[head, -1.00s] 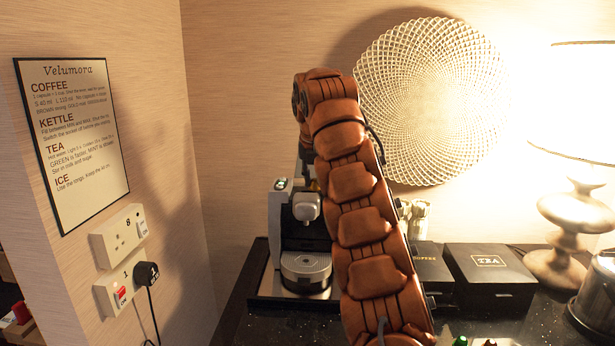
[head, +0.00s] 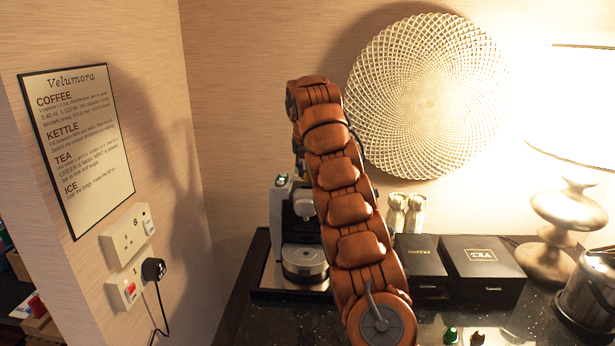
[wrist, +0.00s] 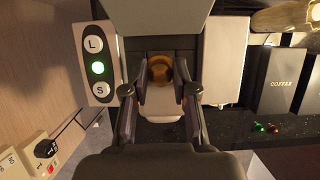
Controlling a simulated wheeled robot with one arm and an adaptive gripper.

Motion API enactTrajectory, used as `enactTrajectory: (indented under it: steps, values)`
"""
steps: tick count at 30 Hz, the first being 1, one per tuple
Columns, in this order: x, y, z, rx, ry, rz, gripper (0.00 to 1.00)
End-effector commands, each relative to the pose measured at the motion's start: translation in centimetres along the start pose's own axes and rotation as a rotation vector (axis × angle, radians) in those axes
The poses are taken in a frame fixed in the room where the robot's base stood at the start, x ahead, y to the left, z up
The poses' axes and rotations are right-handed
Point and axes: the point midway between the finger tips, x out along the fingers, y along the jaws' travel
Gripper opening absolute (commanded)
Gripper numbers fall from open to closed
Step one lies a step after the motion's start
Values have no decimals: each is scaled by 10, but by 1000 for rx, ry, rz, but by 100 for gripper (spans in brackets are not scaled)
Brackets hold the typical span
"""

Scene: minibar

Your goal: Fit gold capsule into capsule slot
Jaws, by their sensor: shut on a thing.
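In the wrist view, my gripper (wrist: 161,82) is shut on the gold capsule (wrist: 160,68), which sits between its two fingertips. The capsule is over the top of the coffee machine, beside the button panel (wrist: 98,66) with L, S and a green light. I cannot tell whether the capsule touches the machine. The capsule slot cannot be made out clearly; the capsule and fingers cover that area. In the head view, the coffee machine (head: 303,255) stands on a black tray, partly behind my arm. My gripper and the gold capsule are hidden there.
A green capsule (head: 450,335) and a brown capsule (head: 477,338) stand on the dark counter. The coffee box (head: 420,258) and tea box (head: 480,262) are right of the machine, with a lamp (head: 568,225) and a steel pot (head: 590,295) beyond. A wall with sockets (head: 127,232) is left.

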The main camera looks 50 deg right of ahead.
Motion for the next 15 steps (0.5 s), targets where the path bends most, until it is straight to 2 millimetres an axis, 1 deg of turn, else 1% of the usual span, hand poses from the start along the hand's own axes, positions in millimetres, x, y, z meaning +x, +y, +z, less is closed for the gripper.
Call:
enactTrajectory:
  steps: [1, 15]
  values:
    - [3, -2, -1, 2, -1, -3, 14]
    - [27, -2, -12, 1, 1, -2, 14]
